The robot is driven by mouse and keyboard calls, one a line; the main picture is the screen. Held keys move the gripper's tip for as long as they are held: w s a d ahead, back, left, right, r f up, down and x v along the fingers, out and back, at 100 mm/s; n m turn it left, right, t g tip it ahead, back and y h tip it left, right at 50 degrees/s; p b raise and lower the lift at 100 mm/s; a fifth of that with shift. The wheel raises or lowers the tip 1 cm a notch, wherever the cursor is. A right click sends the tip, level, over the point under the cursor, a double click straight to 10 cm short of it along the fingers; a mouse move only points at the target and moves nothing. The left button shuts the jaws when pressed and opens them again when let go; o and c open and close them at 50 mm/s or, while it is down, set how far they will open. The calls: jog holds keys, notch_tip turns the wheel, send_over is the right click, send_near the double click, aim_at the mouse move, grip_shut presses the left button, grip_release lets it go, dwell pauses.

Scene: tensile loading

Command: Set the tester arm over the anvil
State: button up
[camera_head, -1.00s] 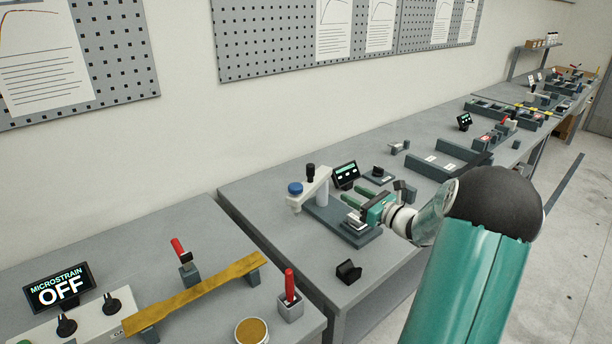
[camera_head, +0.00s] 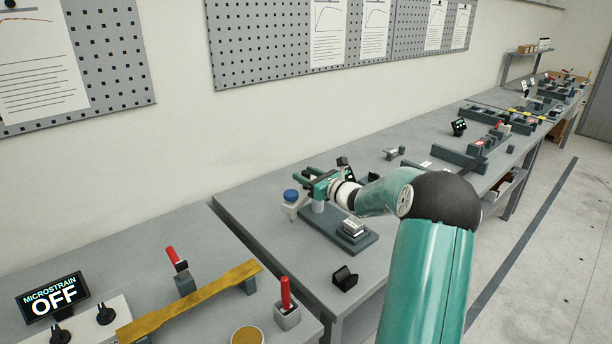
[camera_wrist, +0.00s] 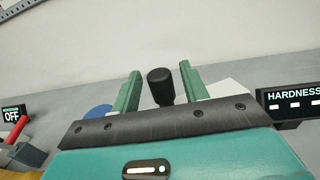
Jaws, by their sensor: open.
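The hardness tester stands on the middle bench, on a dark base plate (camera_head: 368,243). Its pale tester arm (camera_head: 293,209) has a blue cap (camera_head: 291,195) at its end and points to the left, away from the anvil (camera_head: 353,229). The anvil is a low block with a metal piece on top, at the plate's front right. My gripper (camera_head: 311,173) is at the tester arm, open. In the wrist view, the arm's black knob (camera_wrist: 160,86) stands between my two green fingers, with a gap on each side. My gripper hides the knob in the head view.
A screen reading HARDNESS (camera_wrist: 294,103) is to the right in the wrist view. A small black holder (camera_head: 344,278) sits on the bench in front of the plate. The near left bench holds a strain display (camera_head: 53,296), a yellow bar (camera_head: 190,302) and red-handled clamps.

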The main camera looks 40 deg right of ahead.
jog(key=shift+w, duration=0.35)
grip_shut()
